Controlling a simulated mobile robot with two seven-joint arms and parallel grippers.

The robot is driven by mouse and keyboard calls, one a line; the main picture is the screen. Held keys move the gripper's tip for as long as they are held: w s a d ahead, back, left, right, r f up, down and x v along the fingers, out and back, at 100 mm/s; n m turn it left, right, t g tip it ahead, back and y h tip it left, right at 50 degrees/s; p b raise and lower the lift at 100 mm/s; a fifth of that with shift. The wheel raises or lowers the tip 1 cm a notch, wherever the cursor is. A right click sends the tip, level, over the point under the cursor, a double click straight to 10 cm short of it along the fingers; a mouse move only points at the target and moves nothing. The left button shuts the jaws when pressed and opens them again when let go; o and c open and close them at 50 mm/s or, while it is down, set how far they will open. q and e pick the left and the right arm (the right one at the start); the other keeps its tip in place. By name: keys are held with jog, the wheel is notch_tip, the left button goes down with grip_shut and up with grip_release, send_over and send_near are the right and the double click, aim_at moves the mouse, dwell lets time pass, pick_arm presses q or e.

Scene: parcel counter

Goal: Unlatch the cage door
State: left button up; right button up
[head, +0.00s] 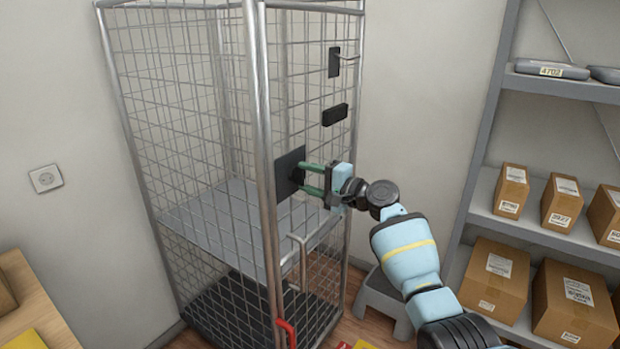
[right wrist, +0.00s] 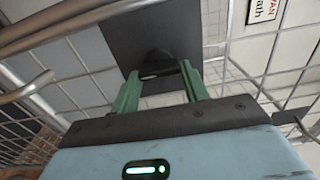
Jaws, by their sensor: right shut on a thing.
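The tall wire cage (head: 190,100) stands against the wall, with a door side of mesh and grey tubes facing right. A dark square latch plate (head: 287,162) sits on this side at mid height; it also shows in the right wrist view (right wrist: 185,25). My right gripper (head: 301,180) reaches it from the right. Its green fingers are shut on a black latch knob (right wrist: 157,62) in front of the plate, partly hidden between the fingertips. My left gripper is in neither view.
Two smaller black fittings (head: 335,114) (head: 334,63) sit higher on the cage. A red handle (head: 287,332) is low at its front post. A grey step stool (head: 383,297) stands behind my right arm. Shelves (head: 545,88) with several boxes rise at right; a wooden table (head: 45,310) is at lower left.

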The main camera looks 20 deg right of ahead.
dwell(0.3)
jog(key=o, duration=1)
jog(key=v, duration=0.7)
jog(key=shift+s+d+p, duration=0.25)
jog(key=shift+s+p, duration=0.05)
jog(key=shift+s, duration=0.05)
